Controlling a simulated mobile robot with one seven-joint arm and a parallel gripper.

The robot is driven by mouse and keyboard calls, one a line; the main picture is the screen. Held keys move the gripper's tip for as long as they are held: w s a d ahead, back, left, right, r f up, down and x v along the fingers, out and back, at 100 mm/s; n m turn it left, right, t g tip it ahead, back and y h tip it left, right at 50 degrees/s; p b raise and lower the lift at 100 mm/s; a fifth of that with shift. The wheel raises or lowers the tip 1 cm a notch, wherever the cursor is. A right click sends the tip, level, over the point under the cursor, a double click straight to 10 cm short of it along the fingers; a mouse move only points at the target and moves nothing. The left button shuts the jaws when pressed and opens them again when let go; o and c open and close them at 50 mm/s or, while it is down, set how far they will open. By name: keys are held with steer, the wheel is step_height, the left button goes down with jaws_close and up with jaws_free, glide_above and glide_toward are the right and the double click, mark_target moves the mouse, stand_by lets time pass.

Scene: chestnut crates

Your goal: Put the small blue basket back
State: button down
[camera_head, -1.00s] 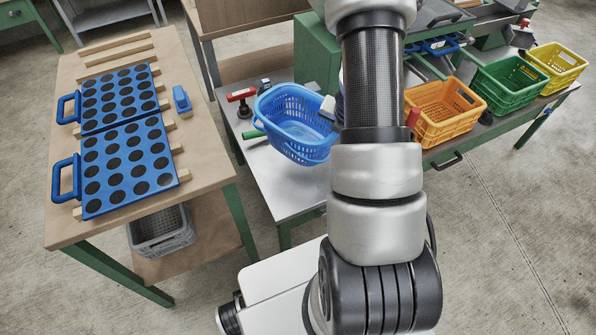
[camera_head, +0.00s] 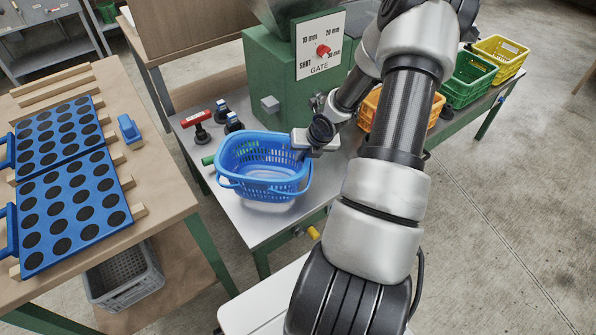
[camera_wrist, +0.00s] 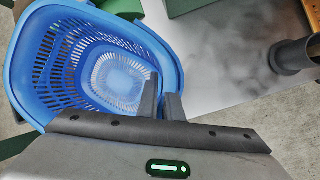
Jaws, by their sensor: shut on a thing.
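The small blue basket (camera_head: 288,184) is upright over the front left part of a grey metal table. It is an oval basket with slotted walls and a handle. My gripper (camera_head: 303,140) is at its right rim, coming from the right. In the wrist view the two dark fingers (camera_wrist: 162,98) are shut on the rim of the basket (camera_wrist: 48,72), and its inside looks empty. I cannot tell whether the basket's bottom touches the table.
A green machine (camera_head: 272,80) with a gate dial stands behind the basket. A red-handled tool (camera_head: 198,118) and dark knobs are behind left. Orange (camera_head: 368,108), green (camera_head: 468,80) and yellow (camera_head: 500,58) crates line the right. A wooden bench (camera_head: 150,180) with blue hole trays (camera_head: 75,215) is left.

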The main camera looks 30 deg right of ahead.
step_height(320, 180, down, 4)
steer(key=shift+b, duration=0.95)
steer(key=c, duration=1.9)
jaws_free()
steer(key=shift+p+v, duration=3.05)
steer(key=shift+v, duration=3.05)
